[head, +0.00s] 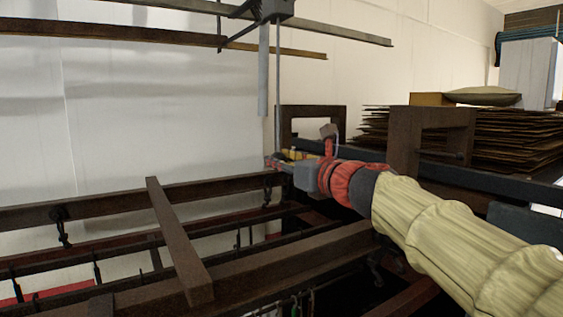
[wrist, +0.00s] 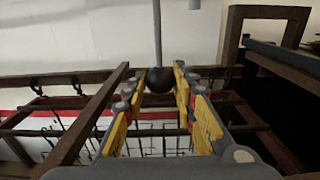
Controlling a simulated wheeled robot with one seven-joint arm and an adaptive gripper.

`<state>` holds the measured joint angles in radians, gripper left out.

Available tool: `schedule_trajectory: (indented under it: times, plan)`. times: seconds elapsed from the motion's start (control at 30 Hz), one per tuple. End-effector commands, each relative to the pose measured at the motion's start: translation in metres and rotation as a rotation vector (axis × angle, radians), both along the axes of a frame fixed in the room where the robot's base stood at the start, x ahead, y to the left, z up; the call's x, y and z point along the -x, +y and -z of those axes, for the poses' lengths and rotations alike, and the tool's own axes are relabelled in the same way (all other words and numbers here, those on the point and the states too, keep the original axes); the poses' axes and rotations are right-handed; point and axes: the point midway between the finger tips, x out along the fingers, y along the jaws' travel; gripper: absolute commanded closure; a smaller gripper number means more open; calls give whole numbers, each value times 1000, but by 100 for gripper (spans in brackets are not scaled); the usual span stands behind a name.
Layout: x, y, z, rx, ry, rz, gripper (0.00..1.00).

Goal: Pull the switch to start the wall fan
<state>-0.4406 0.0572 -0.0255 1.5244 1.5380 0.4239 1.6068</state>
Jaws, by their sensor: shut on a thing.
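A dark round knob (wrist: 160,79) hangs at the end of a thin grey cord or rod (wrist: 157,30) in the wrist view. My gripper (wrist: 160,73) has its yellow fingers on either side of the knob and is shut on it. In the head view my gripper (head: 281,159) is near the middle, at the lower end of a thin cord (head: 278,90); the knob is hidden there. A thicker grey rod (head: 263,70) hangs beside the cord.
Dark wooden beams (head: 180,245) form a rack below and left of my gripper, with hooks hanging from them. A dark frame (head: 432,140) and stacked brown sheets (head: 510,135) stand to the right. The pale wall (head: 150,110) lies behind.

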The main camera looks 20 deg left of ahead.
Motion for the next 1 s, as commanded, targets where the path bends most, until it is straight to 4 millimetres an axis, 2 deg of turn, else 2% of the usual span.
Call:
schedule_trajectory:
  times: [0.27, 0.83, 1.0]
  plan:
    - [0, 0, 1, 0, 0, 0, 95]
    - [0, 0, 23, 1, 1, 0, 95]
    - [0, 0, 20, 1, 1, 0, 95]
